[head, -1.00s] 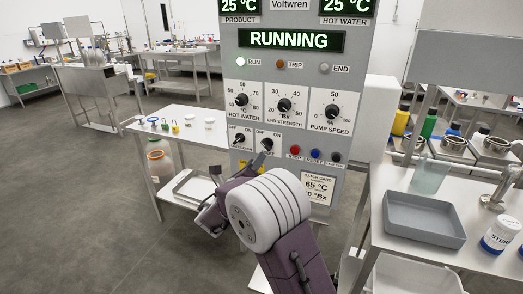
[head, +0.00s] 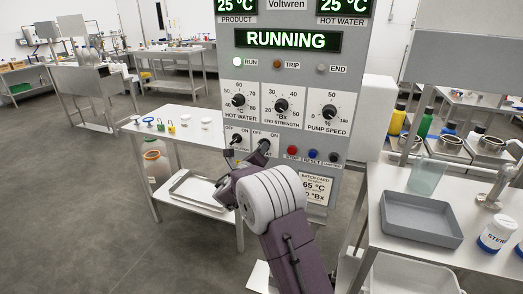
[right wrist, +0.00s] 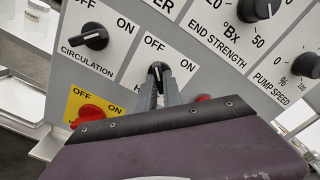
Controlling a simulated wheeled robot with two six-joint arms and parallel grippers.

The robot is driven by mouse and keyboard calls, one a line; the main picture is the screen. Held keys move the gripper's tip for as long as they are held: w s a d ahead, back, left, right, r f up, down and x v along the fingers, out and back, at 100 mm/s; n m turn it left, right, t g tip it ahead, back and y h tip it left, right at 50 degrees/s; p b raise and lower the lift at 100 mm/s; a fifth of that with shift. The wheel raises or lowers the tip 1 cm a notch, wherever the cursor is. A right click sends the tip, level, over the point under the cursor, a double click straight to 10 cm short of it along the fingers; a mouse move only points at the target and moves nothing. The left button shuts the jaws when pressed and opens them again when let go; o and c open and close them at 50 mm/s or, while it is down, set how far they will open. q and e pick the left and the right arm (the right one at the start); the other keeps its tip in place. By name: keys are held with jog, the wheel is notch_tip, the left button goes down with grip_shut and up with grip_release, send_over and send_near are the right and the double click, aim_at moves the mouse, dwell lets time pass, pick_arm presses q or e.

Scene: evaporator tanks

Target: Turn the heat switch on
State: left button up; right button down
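The heat switch (right wrist: 157,69) is a black knob on the grey panel, between OFF and ON marks. Its handle points up towards OFF in the right wrist view. Its name label is mostly hidden behind my fingers. My right gripper (right wrist: 160,88) has its two narrow fingers close together, one on each side of the knob, and looks shut on it. In the head view the right gripper (head: 261,149) is at the panel, covering most of that switch. My left gripper is not in view.
The black circulation knob (right wrist: 95,37) is just left of the heat switch. A red knob on a yellow plate (right wrist: 91,112) is below it. The red stop button (head: 292,150) is to the right. A steel side table (head: 185,137) stands left; a grey tray (head: 420,222) lies right.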

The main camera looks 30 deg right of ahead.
jog(key=shift+w+a+m+b, duration=0.1)
jog(key=shift+a+m+b, duration=0.05)
jog(key=shift+m+b, duration=9.2)
jog(key=shift+n+b, duration=0.35)
jog(key=shift+b, duration=0.15)
jog(key=c, duration=1.5)
grip_release()
jog(key=v, duration=0.9)
